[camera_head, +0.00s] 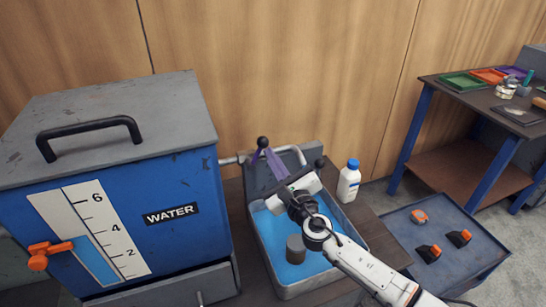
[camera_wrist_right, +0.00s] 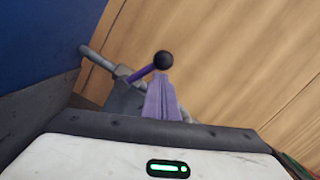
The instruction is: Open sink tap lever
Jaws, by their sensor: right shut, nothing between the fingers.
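The tap lever is a purple rod with a black ball knob (camera_head: 262,142), standing at the back of the sink (camera_head: 255,222) on a grey pipe. In the right wrist view the knob (camera_wrist_right: 162,60) is upper centre, with the purple rod (camera_wrist_right: 141,73) running down left to the pipe. My right gripper (camera_head: 268,152) has its lavender fingers shut and empty, tips pointing at the lever just by the knob. In the wrist view the fingertips (camera_wrist_right: 160,75) overlap the area just below the knob; I cannot tell whether they touch it. My left gripper is not in view.
A blue water tank (camera_head: 185,185) stands close on the left. A white bottle (camera_head: 348,184) with a blue cap stands right of the sink. A grey cylinder (camera_head: 296,249) is in the sink. A low blue tray (camera_head: 405,245) and a workbench (camera_head: 455,95) are farther right. A wooden wall is behind.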

